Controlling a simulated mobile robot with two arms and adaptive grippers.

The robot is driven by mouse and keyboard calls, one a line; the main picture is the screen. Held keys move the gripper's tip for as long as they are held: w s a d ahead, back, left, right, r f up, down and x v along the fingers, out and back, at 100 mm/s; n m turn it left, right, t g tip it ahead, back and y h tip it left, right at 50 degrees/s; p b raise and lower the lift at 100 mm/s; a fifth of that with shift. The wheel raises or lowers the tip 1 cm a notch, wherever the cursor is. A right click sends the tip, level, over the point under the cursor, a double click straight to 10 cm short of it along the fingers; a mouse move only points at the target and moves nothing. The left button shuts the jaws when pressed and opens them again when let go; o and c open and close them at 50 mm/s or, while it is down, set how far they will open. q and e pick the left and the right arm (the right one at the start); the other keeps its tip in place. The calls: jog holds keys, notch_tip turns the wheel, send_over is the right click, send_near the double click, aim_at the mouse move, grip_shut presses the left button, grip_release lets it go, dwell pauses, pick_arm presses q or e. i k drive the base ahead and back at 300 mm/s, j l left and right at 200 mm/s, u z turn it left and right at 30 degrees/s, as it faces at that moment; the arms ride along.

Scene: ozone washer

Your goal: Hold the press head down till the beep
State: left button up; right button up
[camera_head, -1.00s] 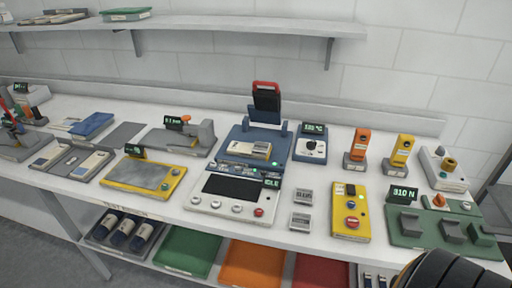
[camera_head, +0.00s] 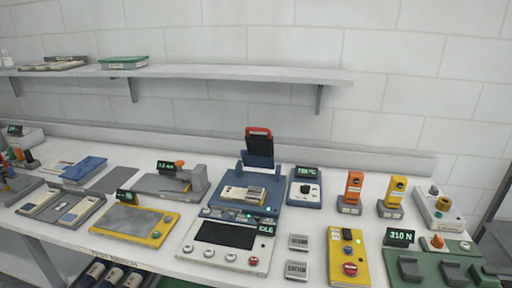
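A blue press (camera_head: 282,187) stands in the middle of the bench. Its dark head with a red handle (camera_head: 259,143) is raised upright at the back. A small tan and grey piece (camera_head: 242,193) lies on the press bed beneath the raised head. In front is a white control panel (camera_head: 215,257) with a dark screen, several buttons and a small green display that seems to read IDLE (camera_head: 265,229). Neither of my grippers shows in this view.
A yellow button box (camera_head: 347,257), two small grey blocks and a blue dial unit (camera_head: 305,188) stand to the right. A green fixture (camera_head: 430,265) with a 310 N display is at the far right. A yellow-framed plate (camera_head: 136,223) is left. A wall shelf (camera_head: 200,73) hangs above.

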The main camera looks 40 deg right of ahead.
aim_at(259, 153)
jog(key=i+z, duration=0.1)
jog(key=z, duration=0.75)
jog(key=i+j+z, duration=0.2)
jog(key=j+z, duration=0.15)
jog(key=i+j+z, duration=0.1)
jog(key=j+z, duration=0.65)
jog(key=j, duration=0.2)
jog(key=i+j, duration=0.1)
jog(key=j, duration=0.85)
jog(key=i+z, duration=0.05)
jog(key=i, duration=0.05)
